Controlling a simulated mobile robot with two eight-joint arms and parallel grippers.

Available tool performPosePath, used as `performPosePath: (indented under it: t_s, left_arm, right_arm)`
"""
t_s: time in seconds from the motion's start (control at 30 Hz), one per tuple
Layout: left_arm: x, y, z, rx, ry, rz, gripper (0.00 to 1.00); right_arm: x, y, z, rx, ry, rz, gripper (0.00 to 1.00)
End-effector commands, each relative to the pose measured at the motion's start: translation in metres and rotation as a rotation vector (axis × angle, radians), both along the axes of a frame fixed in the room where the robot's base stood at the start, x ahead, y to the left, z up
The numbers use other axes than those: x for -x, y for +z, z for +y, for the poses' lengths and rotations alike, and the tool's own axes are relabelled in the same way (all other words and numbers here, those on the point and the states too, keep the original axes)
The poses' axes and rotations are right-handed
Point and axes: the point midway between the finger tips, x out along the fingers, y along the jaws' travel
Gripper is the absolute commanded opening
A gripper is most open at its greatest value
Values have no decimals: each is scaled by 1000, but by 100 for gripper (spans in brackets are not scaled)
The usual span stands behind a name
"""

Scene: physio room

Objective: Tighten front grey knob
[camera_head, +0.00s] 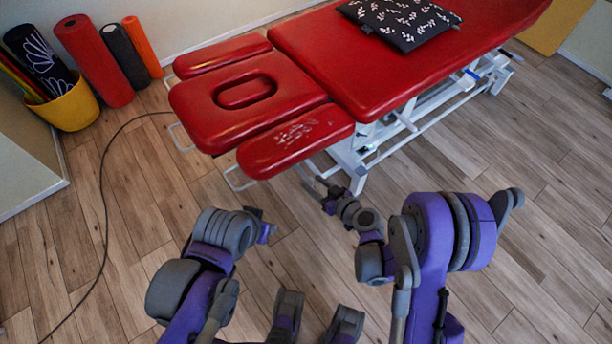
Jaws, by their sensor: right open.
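The red treatment table (365,62) stands across the upper middle on a white metal frame (350,165). Its head end has a red section with an oval face hole and two red arm pads. My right gripper (328,193) is open, low beside the frame leg below the front arm pad (293,143). I cannot make out the front grey knob; it is too small or hidden by the pad or gripper. My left gripper (263,227) shows only in part behind its arm, left of the right one and apart from the table.
A black leaf-patterned cushion (400,20) lies on the table. Rolled mats (92,60) and a yellow basket (70,106) stand by the left wall. A dark cable (104,200) runs over the wooden floor. The floor at right is clear.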

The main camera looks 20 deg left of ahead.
Motion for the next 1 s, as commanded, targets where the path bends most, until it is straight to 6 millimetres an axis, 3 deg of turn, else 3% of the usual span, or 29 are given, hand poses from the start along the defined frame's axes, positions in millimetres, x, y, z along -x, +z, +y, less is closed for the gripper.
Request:
performPosePath:
  t_s: [0.1, 0.3, 0.67, 0.97, 1.0]
  left_arm:
    - [0, 0, 0, 0, 0, 0, 43]
    - [0, 0, 0, 0, 0, 0, 43]
    - [0, 0, 0, 0, 0, 0, 43]
    - [0, 0, 0, 0, 0, 0, 43]
    - [0, 0, 0, 0, 0, 0, 43]
  right_arm:
    - [-12, -9, 18, -1, 2, 0, 51]
    - [-25, -17, 35, -1, 0, 1, 51]
    - [-28, -20, 39, 1, -1, 1, 51]
    - [-28, -20, 39, 1, -1, 1, 0]
    - [-28, -20, 39, 1, -1, 1, 0]
